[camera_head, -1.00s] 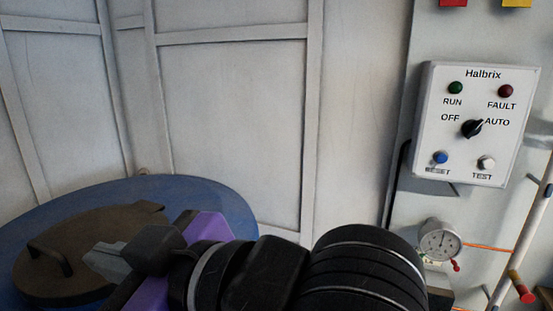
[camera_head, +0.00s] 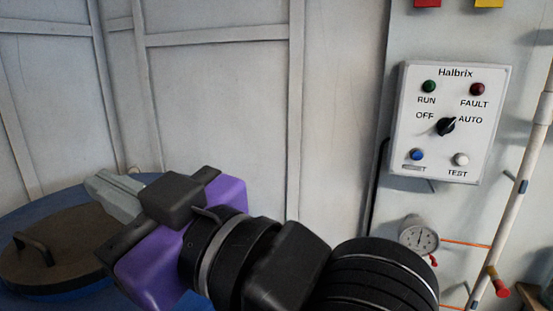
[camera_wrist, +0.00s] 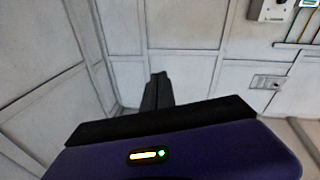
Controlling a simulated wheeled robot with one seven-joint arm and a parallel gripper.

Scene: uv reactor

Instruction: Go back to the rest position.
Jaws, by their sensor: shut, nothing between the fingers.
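My gripper (camera_head: 115,186) points to the left in the head view, with its grey fingers together and nothing between them. Its purple and black body and my black arm fill the lower middle of that view. The fingers appear in front of the far side of a blue round vessel top (camera_head: 60,196). In the wrist view my gripper (camera_wrist: 158,80) shows as dark closed fingers against pale wall panels, touching nothing that I can see.
A brown lid (camera_head: 75,250) with a dark handle lies on the blue top. The Halbrix control box (camera_head: 450,105), a gauge (camera_head: 418,235) and a slanted pale pipe (camera_head: 522,190) are at the right. Pale wall panels (camera_head: 220,100) stand behind.

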